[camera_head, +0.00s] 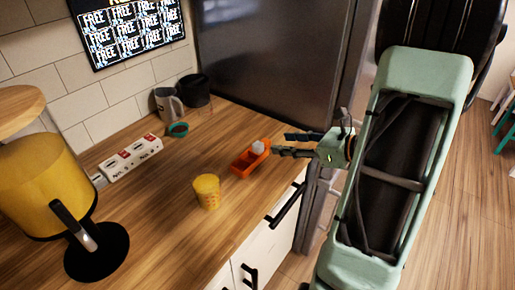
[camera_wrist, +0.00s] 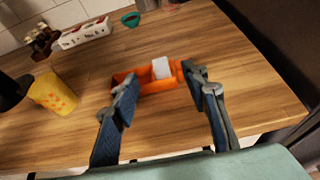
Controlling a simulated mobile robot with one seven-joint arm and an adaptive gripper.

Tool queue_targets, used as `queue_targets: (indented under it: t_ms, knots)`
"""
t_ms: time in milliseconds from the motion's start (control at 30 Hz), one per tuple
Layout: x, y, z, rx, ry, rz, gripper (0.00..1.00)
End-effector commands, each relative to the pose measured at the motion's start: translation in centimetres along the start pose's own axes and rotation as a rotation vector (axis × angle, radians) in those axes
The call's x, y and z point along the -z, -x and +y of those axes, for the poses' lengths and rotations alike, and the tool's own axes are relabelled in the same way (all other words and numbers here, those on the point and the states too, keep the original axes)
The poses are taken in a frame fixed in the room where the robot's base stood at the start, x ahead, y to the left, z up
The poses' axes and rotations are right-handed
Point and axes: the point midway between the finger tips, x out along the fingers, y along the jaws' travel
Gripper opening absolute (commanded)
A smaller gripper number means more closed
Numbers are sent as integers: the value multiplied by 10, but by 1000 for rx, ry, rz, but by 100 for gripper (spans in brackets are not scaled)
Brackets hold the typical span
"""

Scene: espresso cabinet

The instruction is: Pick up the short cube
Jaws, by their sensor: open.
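A small white block (camera_wrist: 161,68), which looks like the short cube, sits in or on an orange tray (camera_wrist: 156,86) on the wooden counter. In the head view the white block (camera_head: 258,147) shows at the far end of the orange tray (camera_head: 241,165). My gripper (camera_head: 281,145) is open and empty, just right of the tray near the counter edge. In the wrist view its two fingers (camera_wrist: 160,78) are spread, with the white block between and beyond their tips.
A yellow cup (camera_head: 207,192) stands left of the tray. A power strip (camera_head: 131,159), a teal bowl (camera_head: 178,129), a grey mug (camera_head: 167,104) and a dark pot (camera_head: 195,91) stand farther back. A yellow lamp-like object (camera_head: 42,185) is at left. A dark fridge (camera_head: 275,60) borders the counter.

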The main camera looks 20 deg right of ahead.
Motion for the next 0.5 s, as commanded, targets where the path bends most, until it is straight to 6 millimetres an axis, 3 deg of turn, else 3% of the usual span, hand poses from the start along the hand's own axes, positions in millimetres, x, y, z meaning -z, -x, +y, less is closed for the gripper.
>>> queue_targets:
  t_ms: [100,367,500]
  knots:
    - [0,-20,1,-4,2,2,41]
    - [3,-41,2,-3,2,4,41]
    - [8,-63,4,-5,1,3,41]
